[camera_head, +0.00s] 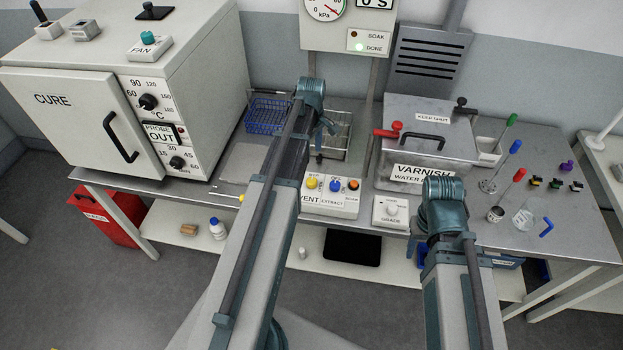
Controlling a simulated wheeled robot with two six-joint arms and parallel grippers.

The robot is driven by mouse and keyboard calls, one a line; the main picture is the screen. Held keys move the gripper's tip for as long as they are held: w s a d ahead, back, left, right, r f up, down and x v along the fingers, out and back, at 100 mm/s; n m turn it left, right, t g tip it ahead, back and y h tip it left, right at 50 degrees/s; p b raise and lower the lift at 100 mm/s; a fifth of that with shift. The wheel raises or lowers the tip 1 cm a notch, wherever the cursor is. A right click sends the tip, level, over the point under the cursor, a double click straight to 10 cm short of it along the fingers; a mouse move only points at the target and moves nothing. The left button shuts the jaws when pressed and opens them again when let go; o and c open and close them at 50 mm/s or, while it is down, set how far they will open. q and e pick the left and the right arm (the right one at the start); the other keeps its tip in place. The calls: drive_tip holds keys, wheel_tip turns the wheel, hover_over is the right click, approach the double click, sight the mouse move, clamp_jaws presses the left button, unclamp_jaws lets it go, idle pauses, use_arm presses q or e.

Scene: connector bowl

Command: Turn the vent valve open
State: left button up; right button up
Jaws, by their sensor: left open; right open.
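A white control box (331,204) marked VENT and EXTRACT sits at the front middle of the bench. It carries a yellow knob (312,183), a blue knob (335,185) and an orange knob (353,184). A red-handled lever (388,131) shows at the left of the varnish tank; I cannot tell which of these is the vent valve. My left gripper (321,140) is open above and behind the control box, partly hidden by its own arm. My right gripper (416,240) is open in front of the bench, right of the GRADE box, partly hidden. Neither touches a knob.
The CURE oven (75,125) stands on the left. A blue wire basket (267,115) is behind my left arm. The varnish tank (428,150) and GRADE box (390,213) are right of the control box. Coloured-handled tools (512,180) stand on the right. A gauge (325,8) hangs above.

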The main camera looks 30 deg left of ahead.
sight(312, 180)
use_arm(q)
wheel_tip(312, 180, down, 14)
drive_tip(key=b, duration=1.3)
drive_tip(key=shift+r, duration=0.1)
drive_tip(key=shift+r, duration=0.1)
clamp_jaws()
